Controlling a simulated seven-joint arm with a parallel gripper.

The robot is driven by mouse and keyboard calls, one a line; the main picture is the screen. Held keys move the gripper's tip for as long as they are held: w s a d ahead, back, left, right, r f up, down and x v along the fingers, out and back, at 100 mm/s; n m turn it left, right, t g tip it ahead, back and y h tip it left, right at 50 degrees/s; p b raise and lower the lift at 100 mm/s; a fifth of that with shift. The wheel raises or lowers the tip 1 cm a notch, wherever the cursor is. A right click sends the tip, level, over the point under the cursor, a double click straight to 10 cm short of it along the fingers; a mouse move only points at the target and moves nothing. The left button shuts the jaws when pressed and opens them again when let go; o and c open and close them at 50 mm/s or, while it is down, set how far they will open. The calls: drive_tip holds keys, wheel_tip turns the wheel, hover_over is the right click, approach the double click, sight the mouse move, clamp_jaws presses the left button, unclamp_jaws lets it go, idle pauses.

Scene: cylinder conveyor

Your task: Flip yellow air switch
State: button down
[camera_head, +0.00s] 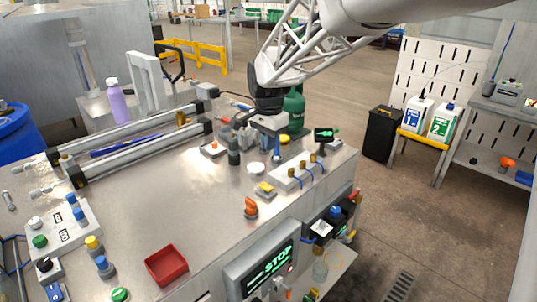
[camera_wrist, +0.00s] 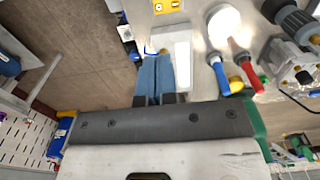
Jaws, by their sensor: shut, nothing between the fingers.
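My gripper (camera_wrist: 153,60) is shut, its two blue fingers together with nothing between them. In the head view my gripper (camera_head: 268,128) hangs over the far right part of the bench, and its fingertips are hard to make out. A small yellow switch (camera_head: 265,188) sits on a grey block on the bench, nearer the camera than my gripper and apart from it. A yellow piece with dark dots (camera_wrist: 167,6) shows at the top of the wrist view, beyond the fingertips. I cannot tell whether it is that switch, nor which position the switch is in.
A white block with brass fittings and blue tubes (camera_head: 297,175) stands right of the switch. An orange knob (camera_head: 251,207) and a red tray (camera_head: 166,265) lie nearer the camera. Red (camera_wrist: 240,62) and blue (camera_wrist: 219,75) handles stand right of my fingers.

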sight(269, 188)
wheel_tip(269, 188, down, 14)
drive_tip(key=shift+r, duration=0.1)
idle(0.7)
idle(0.3)
